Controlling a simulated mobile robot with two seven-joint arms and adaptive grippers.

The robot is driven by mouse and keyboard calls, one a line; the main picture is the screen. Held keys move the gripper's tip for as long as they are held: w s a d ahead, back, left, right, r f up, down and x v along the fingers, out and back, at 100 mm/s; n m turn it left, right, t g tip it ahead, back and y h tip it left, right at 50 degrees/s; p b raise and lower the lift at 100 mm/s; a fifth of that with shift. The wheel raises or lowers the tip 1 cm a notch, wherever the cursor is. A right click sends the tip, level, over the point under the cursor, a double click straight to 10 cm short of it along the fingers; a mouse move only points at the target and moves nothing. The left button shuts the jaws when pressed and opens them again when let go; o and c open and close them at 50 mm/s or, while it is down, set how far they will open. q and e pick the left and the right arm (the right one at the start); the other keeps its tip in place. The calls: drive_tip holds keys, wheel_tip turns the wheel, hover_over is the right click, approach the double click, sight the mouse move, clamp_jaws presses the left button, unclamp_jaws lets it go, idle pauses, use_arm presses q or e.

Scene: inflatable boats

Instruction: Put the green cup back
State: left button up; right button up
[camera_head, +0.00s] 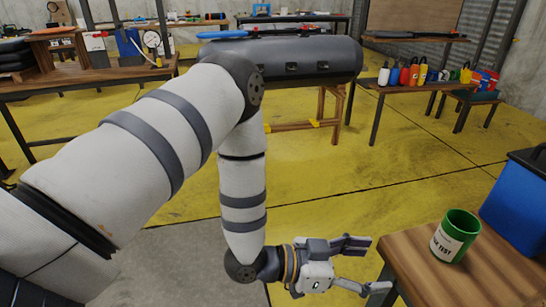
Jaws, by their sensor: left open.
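The green cup (454,236) stands upright on the wooden table (500,267) at the lower right, near its left edge. It has a white label with dark lettering, and its open top faces up. My left gripper (378,264) is open, its two fingers pointing right toward the table and the cup. It is apart from the cup, to its left and a little lower in the picture, with nothing between the fingers. My right gripper is not in view.
A blue box with a dark lid (517,200) stands on the table just right of the cup. Several colored bottles (413,75) stand on a back bench. A grey inflatable tube (300,60) rests on a wooden stand behind my arm. The yellow floor between is clear.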

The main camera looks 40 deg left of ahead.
use_arm(q)
drive_tip(key=s+a+f+n+g+y, duration=0.2)
drive_tip(key=s+f+g+y, duration=0.1)
drive_tip(key=s+f, duration=0.45)
drive_tip(key=s+a+f+n+g+y, duration=0.2)
drive_tip(key=s+a+f+g+y, duration=0.1)
drive_tip(key=s+f, duration=0.45)
drive_tip(key=s+a+f+n+g+y, duration=0.1)
drive_tip(key=s+a+n+g+y, duration=0.1)
drive_tip(key=s, duration=0.8)
drive_tip(key=s+a+n+g+y, duration=0.2)
drive_tip(key=s+a+g, duration=0.3)
drive_tip(key=s, duration=0.5)
drive_tip(key=shift+s+a+f+y+p, duration=0.15)
drive_tip(key=shift+a+f+y+p, duration=0.05)
drive_tip(key=shift+f+y+p, duration=0.2)
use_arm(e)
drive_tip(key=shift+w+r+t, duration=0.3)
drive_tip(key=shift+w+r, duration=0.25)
